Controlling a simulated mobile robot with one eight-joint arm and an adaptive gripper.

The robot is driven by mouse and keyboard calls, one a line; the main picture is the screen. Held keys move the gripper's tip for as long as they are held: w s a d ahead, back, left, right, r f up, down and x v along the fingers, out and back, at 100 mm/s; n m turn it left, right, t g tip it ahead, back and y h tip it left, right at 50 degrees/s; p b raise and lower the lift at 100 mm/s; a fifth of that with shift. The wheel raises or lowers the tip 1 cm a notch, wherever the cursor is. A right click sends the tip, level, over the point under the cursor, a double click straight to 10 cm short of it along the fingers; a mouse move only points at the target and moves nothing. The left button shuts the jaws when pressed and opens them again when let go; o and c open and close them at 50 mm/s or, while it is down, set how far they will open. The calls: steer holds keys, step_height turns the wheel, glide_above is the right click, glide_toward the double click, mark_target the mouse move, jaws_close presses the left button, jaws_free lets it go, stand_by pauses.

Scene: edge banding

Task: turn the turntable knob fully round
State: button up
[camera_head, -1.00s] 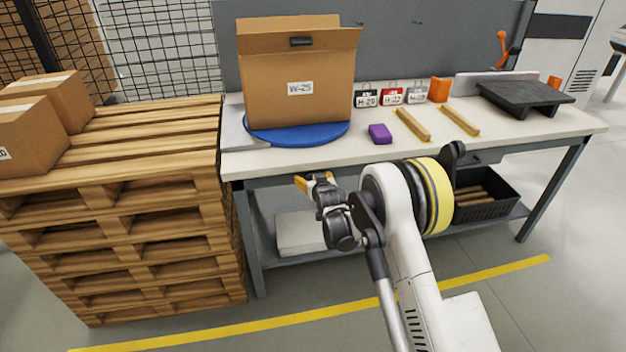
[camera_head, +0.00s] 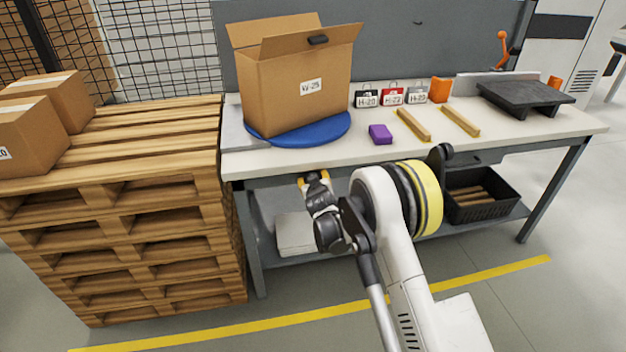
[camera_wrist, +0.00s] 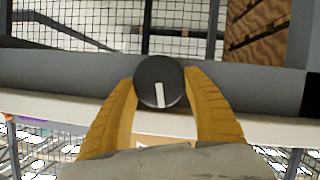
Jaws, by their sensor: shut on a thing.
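The turntable knob (camera_wrist: 160,84) is a round black knob with a white mark, on the front rail under the bench top. My gripper (camera_wrist: 160,93) has its two yellow fingers shut on the knob, one on each side. In the wrist view the white mark points down, tilted very slightly. In the head view my gripper (camera_head: 313,178) is at the bench's front edge, and the knob is hidden there. The blue turntable (camera_head: 325,131) lies on the bench top and carries an open cardboard box (camera_head: 285,95) labelled W-25, standing at an angle.
A purple block (camera_head: 380,134), two wooden strips (camera_head: 413,124) and several labelled tags (camera_head: 391,95) lie on the bench (camera_head: 360,154) right of the turntable. A pallet stack (camera_head: 120,215) stands close on the left. A black crate (camera_head: 482,196) sits on the lower shelf.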

steer(key=o, duration=1.2)
steer(key=v, duration=1.2)
steer(key=shift+a, duration=0.15)
